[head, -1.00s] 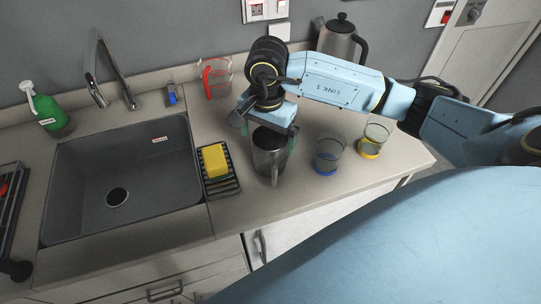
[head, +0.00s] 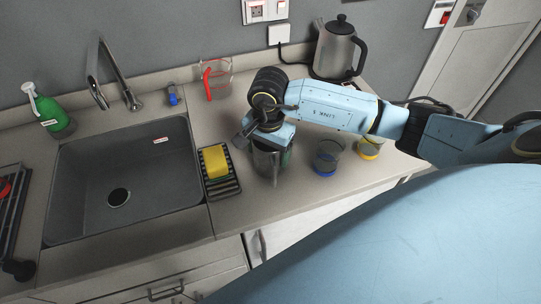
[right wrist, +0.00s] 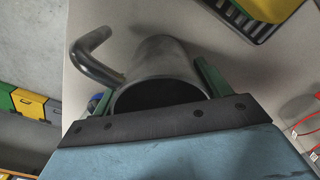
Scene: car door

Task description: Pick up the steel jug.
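The steel jug (head: 266,166) stands upright on the counter, right of the sponge rack. My right gripper (head: 269,153) is over it, pointing down, and the wrist hides the jug's top. In the right wrist view the jug (right wrist: 162,62) lies between the two green fingers of the right gripper (right wrist: 155,83), one on each side of its body. Its curved handle points left there, outside the fingers. The fingers are spread about as wide as the jug; I cannot tell whether they touch it. My left gripper is out of view.
Blue-based (head: 326,158) and yellow-based (head: 369,147) glasses stand right of the jug. A yellow sponge (head: 215,161) lies on a black rack (head: 222,187) to its left, beside the sink (head: 75,214). A red-handled glass pitcher (head: 218,80) and a kettle (head: 334,50) stand behind.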

